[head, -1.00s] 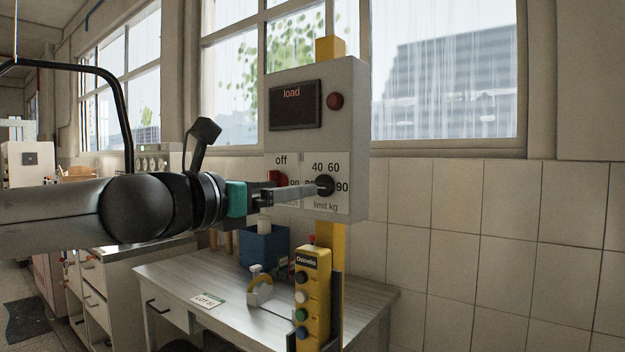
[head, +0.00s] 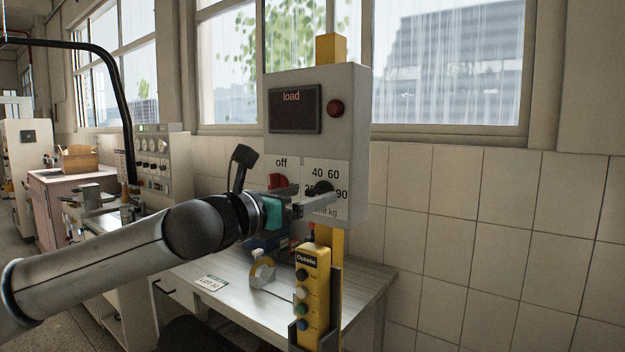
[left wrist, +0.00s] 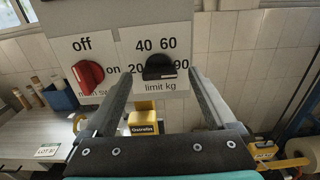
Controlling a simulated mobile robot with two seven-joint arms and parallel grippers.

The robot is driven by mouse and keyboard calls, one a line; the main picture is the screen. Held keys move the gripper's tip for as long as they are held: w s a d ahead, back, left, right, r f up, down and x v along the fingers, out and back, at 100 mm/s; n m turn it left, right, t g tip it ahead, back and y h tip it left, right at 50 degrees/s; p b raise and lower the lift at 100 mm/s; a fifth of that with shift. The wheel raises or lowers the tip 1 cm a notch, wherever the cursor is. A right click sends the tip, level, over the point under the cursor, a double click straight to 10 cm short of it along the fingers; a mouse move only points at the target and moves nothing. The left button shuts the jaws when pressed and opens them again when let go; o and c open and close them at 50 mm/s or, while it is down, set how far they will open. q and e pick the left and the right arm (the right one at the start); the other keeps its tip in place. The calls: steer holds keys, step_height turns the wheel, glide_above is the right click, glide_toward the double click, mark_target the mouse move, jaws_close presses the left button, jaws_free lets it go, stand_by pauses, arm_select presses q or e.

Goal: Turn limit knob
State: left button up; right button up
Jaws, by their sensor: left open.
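The black limit knob (head: 322,187) is on the white "limit kg" plate of the grey control box (head: 357,130). It also shows in the left wrist view (left wrist: 159,67), its grip bar lying about level, with 20, 40, 60 and 90 printed around it. My left gripper (head: 318,204) is open, just in front of and slightly below the knob in the head view. In the left wrist view its fingers (left wrist: 160,77) stand apart to the left and right of the knob. I cannot tell whether they touch it. My right gripper is not in view.
A red off/on switch (left wrist: 88,74) sits close left of the knob. The box has a "load" display (head: 295,109) and a red lamp (head: 336,108). Below are a yellow button pendant (head: 312,290) and a workbench (head: 235,298) with a tape dispenser (head: 262,273).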

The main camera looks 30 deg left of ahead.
mark_target(321, 187)
arm_select(q)
steer(key=shift+w+a+r+p, duration=0.1)
steer(key=shift+w+p, duration=0.25)
steer(key=shift+w, duration=0.85)
steer(key=c, duration=1.4)
